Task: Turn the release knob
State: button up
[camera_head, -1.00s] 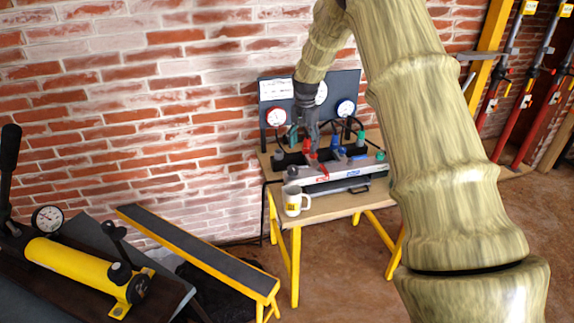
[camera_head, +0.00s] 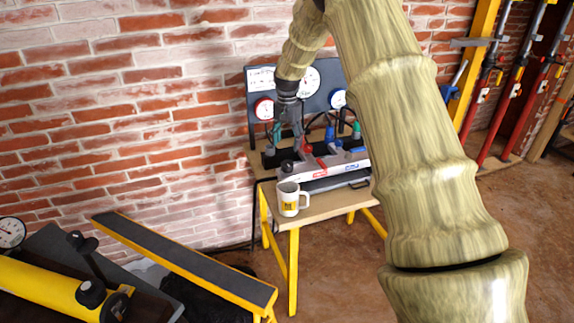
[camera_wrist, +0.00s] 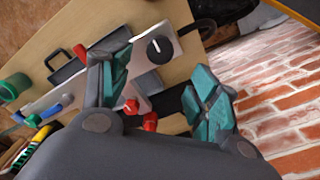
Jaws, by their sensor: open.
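A round black knob (camera_wrist: 160,49) with a white mark sits on the near end of a pale metal manifold (camera_wrist: 150,80) in the wrist view. It looks like the release knob, though I can read no label. In the head view the black knob (camera_head: 287,167) is at the manifold's left end. My gripper (camera_wrist: 160,68) is open, with teal-padded fingers either side of the knob's line of view. The gap between them looks empty, and I see no contact with the knob. In the head view my gripper (camera_head: 294,135) hangs over the manifold's left part, partly merged with the things behind.
Red levers (camera_wrist: 132,106) and blue levers (camera_wrist: 46,112) stand along the manifold. A gauge panel (camera_head: 325,95) rises behind. A white mug (camera_head: 289,199) stands at the bench's front left. A yellow pump (camera_head: 45,285) and a sloping yellow-edged beam (camera_head: 185,262) lie lower left.

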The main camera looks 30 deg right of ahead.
aim_at(287, 163)
notch_tip(287, 163, down, 10)
jog(key=shift+r+p, duration=0.1)
jog(key=shift+p, duration=0.75)
jog(key=shift+c, duration=0.2)
jog(key=c, duration=1)
